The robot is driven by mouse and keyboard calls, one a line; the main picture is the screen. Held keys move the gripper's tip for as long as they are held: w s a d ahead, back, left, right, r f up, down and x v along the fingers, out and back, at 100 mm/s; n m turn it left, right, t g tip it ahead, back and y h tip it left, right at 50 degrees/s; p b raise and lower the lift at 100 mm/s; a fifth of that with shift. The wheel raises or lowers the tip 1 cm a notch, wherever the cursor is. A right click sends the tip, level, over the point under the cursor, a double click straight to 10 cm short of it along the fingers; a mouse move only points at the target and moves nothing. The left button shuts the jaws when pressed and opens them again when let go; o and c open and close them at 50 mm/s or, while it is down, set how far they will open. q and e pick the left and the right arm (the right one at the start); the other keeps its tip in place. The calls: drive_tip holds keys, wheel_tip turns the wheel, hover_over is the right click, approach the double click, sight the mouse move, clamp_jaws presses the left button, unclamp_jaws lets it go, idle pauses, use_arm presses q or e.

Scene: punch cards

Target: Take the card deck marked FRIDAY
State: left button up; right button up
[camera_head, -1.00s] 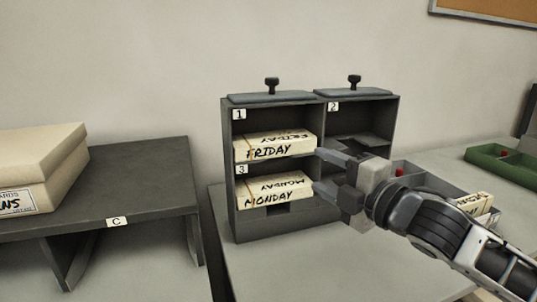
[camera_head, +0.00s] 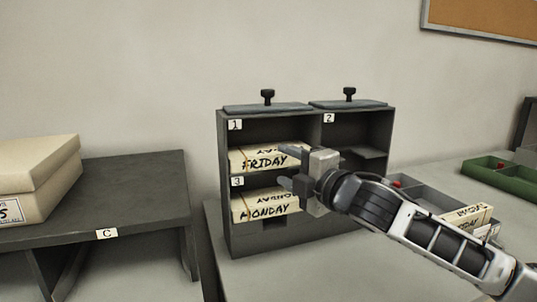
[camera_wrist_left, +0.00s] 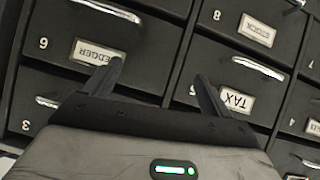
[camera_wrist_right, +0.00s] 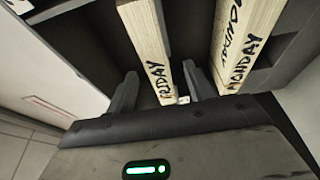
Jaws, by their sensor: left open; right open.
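The deck marked FRIDAY (camera_head: 262,160) is a cream card block lying in compartment 1 of a dark grey cabinet (camera_head: 360,227). My right gripper (camera_head: 286,166) is open at the cabinet's front, at the right end of that deck. In the right wrist view the FRIDAY deck (camera_wrist_right: 147,40) reaches between the two open fingers (camera_wrist_right: 158,88); I cannot tell whether they touch it. The MONDAY deck (camera_head: 262,207) lies in compartment 3 below. My left gripper (camera_wrist_left: 157,78) is open and empty before labelled drawers, and is not in the head view.
Compartment 2 (camera_head: 345,135) is at the upper right of the cabinet. A grey tray (camera_head: 428,197) with another deck (camera_head: 468,216) stands right of it, under my right arm. A green tray (camera_head: 500,177) is farther right. A shelf marked C (camera_head: 130,195) bears a cream box (camera_head: 40,178) at left.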

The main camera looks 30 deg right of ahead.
sight(281, 160)
drive_tip(key=w, duration=0.1)
drive_tip(key=w+p, duration=0.1)
drive_tip(key=w, duration=0.2)
drive_tip(key=shift+d+r+p, duration=0.1)
drive_tip(key=shift+r+p, duration=0.2)
drive_tip(key=shift+w+f, duration=0.15)
drive_tip(key=shift+w, duration=0.45)
clamp_jaws()
